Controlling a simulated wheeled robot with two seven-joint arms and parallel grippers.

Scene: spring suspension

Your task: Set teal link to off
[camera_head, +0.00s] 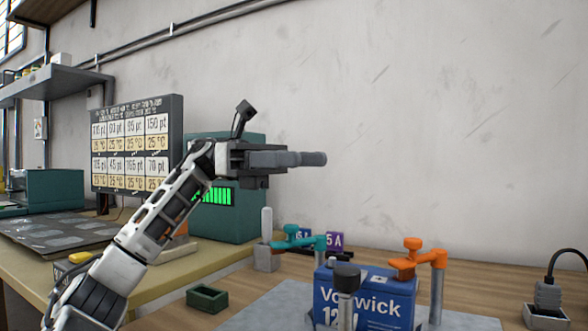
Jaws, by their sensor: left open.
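The teal link (300,243) is a teal arm with a round knob, on a post behind the left side of the blue battery (372,302). It appears roughly level. I cannot tell its exact setting or whether it touches the battery. My left gripper (312,159) is raised above and behind the link in the picture, pointing right. It is open and empty, and its fingers overlap side-on. It touches nothing. My right gripper is not in view.
An orange link (419,257) stands at the battery's right. A black-capped post (346,285) stands in front of the battery. A white-handled lever (267,243), a green tray (207,298) and a teal box with a green display (243,222) are to the left. A corded block (546,302) is far right.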

